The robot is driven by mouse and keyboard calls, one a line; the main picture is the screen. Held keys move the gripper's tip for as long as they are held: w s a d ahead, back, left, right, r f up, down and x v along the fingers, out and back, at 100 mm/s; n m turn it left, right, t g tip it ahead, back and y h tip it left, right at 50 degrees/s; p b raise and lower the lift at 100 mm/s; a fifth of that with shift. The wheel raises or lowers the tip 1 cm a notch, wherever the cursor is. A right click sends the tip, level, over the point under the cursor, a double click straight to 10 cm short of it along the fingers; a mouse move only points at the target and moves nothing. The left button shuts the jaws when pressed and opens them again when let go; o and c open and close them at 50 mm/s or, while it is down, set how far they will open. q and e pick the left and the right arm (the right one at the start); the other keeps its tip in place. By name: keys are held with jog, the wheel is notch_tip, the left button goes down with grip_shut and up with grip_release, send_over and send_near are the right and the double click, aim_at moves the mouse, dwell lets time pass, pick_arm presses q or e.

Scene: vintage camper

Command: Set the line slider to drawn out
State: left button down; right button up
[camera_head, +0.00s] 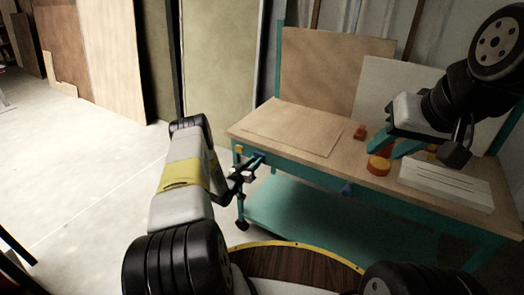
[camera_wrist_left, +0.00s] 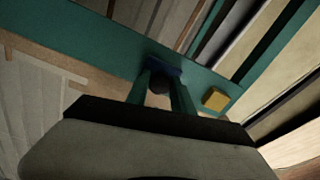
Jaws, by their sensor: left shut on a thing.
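The front rail of the workbench carries a small blue part (camera_head: 259,157), which looks like the line slider. In the left wrist view the blue part (camera_wrist_left: 163,66) has a dark rounded knob (camera_wrist_left: 159,84) between my teal fingertips. My left gripper (camera_head: 247,170) is at the bench's left front corner, shut on the knob; the left wrist view shows its fingers (camera_wrist_left: 164,92) from behind. A yellow block (camera_head: 239,149) sits on the rail to the left of the blue part. My right gripper (camera_head: 382,146) hangs over the bench's right side; its finger gap is unclear.
The wooden benchtop (camera_head: 250,122) holds a flat board, a small red piece (camera_head: 360,132), an orange round thing (camera_head: 378,166) and a white slotted block (camera_head: 445,185). Another blue part (camera_head: 347,189) is farther right on the front rail. A teal shelf (camera_head: 300,215) lies below. The floor at left is clear.

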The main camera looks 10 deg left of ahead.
pick_arm(q)
jog(key=s+d, duration=0.3)
jog(key=d, duration=0.4)
jog(key=s+d, duration=0.2)
jog(key=d, duration=0.6)
jog(key=s+d, duration=0.3)
jog(key=d, duration=0.5)
jog(key=shift+s+d, duration=0.2)
jog(key=shift+s, duration=0.1)
jog(key=c, duration=1.1)
grip_release()
jog(key=v, duration=0.7)
jog(key=shift+s+a, duration=0.15)
jog(key=shift+s, duration=0.2)
